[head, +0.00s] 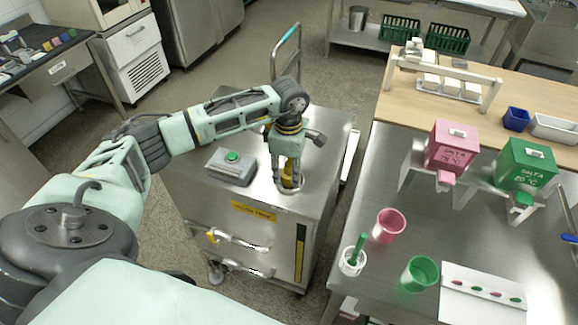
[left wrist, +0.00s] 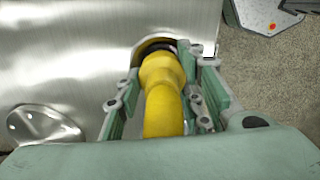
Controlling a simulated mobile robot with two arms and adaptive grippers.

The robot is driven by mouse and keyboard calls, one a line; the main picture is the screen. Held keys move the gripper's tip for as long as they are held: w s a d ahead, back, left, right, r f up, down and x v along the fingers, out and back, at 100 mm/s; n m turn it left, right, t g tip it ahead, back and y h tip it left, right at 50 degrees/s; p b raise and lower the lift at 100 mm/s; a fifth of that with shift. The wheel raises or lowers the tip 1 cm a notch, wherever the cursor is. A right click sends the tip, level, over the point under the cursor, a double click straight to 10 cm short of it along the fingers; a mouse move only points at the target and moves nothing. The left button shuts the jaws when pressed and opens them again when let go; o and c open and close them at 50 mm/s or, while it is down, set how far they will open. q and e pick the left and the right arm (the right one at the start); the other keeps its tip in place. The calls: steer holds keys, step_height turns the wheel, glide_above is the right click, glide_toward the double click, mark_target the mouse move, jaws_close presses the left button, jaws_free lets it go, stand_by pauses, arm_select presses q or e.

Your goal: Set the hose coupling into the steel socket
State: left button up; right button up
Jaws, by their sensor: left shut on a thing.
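The yellow hose coupling (head: 287,174) is upright between the fingers of my left gripper (head: 289,178), over the top of the steel cart. In the left wrist view the coupling (left wrist: 163,92) shows large, and my left gripper (left wrist: 165,105) is shut on it. The steel socket (head: 289,187) is a round ring on the cart top, right at the coupling's lower end. Its rim also shows in the left wrist view (left wrist: 150,45). The coupling's dark end is at the socket opening; I cannot tell how deep it sits. My right gripper is not in view.
A grey box with a green button (head: 231,166) stands on the cart (head: 230,190), left of the socket. A steel table (head: 350,300) to the right holds a pink cup (head: 388,226), a green cup (head: 419,274) and pink and green dispensers. Floor shows between cart and table.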

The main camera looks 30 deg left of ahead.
arm_select(q)
steer(key=shift+f, duration=0.15)
steer(key=o, duration=1.2)
steer(key=shift+o, duration=0.3)
steer(key=shift+r, duration=0.25)
step_height(320, 180, up, 10)
steer(key=b, duration=0.3)
steer(key=shift+r+b, duration=0.2)
steer(key=shift+b, duration=0.1)
steer(key=shift+r, duration=0.75)
